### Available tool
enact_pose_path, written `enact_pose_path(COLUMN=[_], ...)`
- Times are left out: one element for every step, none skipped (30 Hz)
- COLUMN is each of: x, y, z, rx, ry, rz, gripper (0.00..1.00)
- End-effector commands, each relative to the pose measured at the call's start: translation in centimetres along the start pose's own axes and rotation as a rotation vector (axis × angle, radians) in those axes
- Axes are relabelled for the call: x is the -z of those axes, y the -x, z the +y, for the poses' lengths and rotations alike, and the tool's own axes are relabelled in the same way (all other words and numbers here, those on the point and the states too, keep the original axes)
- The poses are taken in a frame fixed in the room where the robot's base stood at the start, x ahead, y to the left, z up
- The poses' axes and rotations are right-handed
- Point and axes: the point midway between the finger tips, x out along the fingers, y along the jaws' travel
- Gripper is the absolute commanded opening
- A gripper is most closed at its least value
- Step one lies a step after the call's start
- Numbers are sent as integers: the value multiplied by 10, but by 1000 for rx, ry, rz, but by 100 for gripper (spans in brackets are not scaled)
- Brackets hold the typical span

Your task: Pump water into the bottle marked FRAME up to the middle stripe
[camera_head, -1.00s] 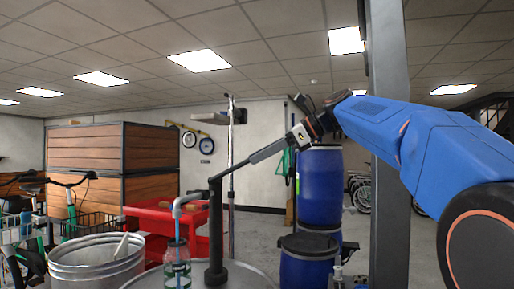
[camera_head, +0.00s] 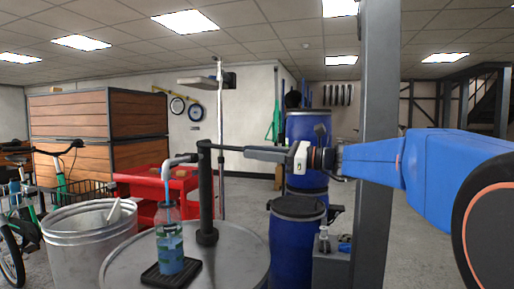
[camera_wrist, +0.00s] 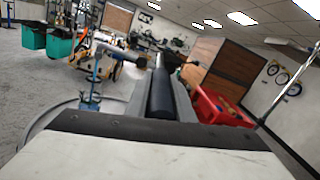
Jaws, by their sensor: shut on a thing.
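The dark hand pump (camera_head: 206,195) stands on a round grey drum top (camera_head: 240,262). Its lever (camera_head: 228,149) is about level. My gripper (camera_head: 285,154) is shut on the lever's end; the dark lever grip (camera_wrist: 161,92) lies between the fingers in the wrist view. A clear bottle (camera_head: 169,243) with blue-green bands stands upright on a black tray (camera_head: 190,271), under the pale blue spout (camera_head: 168,175). The bottle looks bluish in its lower part, but its exact water level and any lettering are too small to read. The bottle is small and blurred in the wrist view.
A metal bin (camera_head: 88,235) stands left of the drum, and a red cart (camera_head: 140,187) behind it. Blue barrels (camera_head: 296,240) stand to the right, beside a grey post (camera_head: 378,200). Wooden crates (camera_head: 95,115) are at the back left.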

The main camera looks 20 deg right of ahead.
Motion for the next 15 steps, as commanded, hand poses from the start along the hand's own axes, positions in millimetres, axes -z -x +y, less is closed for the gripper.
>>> enact_pose_path(x=[2, 3, 3, 3, 4, 4, 4, 4, 4, 5, 5, 5, 5, 6, 6], y=[0, 0, 0, 0, 0, 0, 0, 0, 0, 0, 0, 0, 0, 0, 0], z=[0, 0, 0, 0, 0, 1, 1, 1, 1, 1, 1, 1, 1, 1, 1], rx=[2, 2, 3, 3, 3, 3, 3, 3, 3, 2, 2, 2, 2, 2, 1], ry=[-3, -3, -3, -4, -4, -4, -5, -5, -5, -6, -6, -6, -7, -7, -7], rz=[-5, -8, -10, -11, -12, -12, -12, -12, -12, -11, -11, -10, -10, -10, -9], gripper=[0, 0, 0, 0, 0, 0, 0, 0, 0, 0, 0, 0, 0, 0, 31])
